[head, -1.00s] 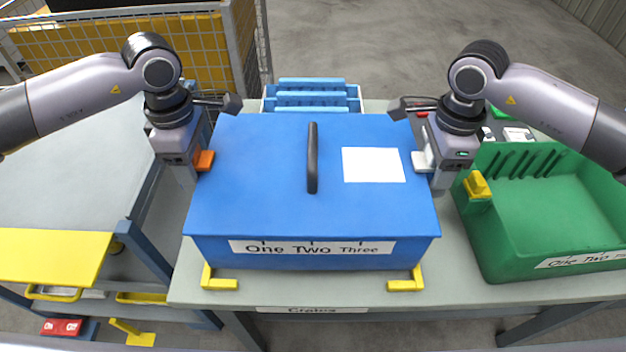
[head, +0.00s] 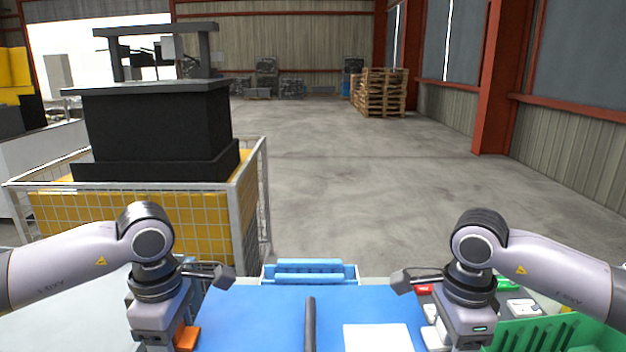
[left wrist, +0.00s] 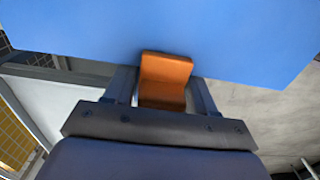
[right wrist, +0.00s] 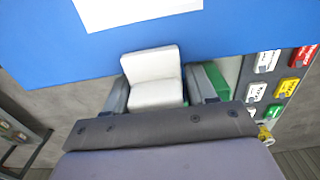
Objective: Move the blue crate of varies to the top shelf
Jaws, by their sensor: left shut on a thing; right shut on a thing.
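The blue crate (head: 255,318) is at the bottom middle of the head view, its lid facing up with a black handle (head: 310,322) and a white label (head: 377,338). Its front side is cut off by the frame. My left gripper (head: 172,340) is shut on the orange side handle of the crate, which shows clearly in the left wrist view (left wrist: 166,80). My right gripper (head: 440,338) is shut on the white side handle, clear in the right wrist view (right wrist: 153,78). No shelf can be made out in these views.
Open concrete floor (head: 340,190) lies beyond.

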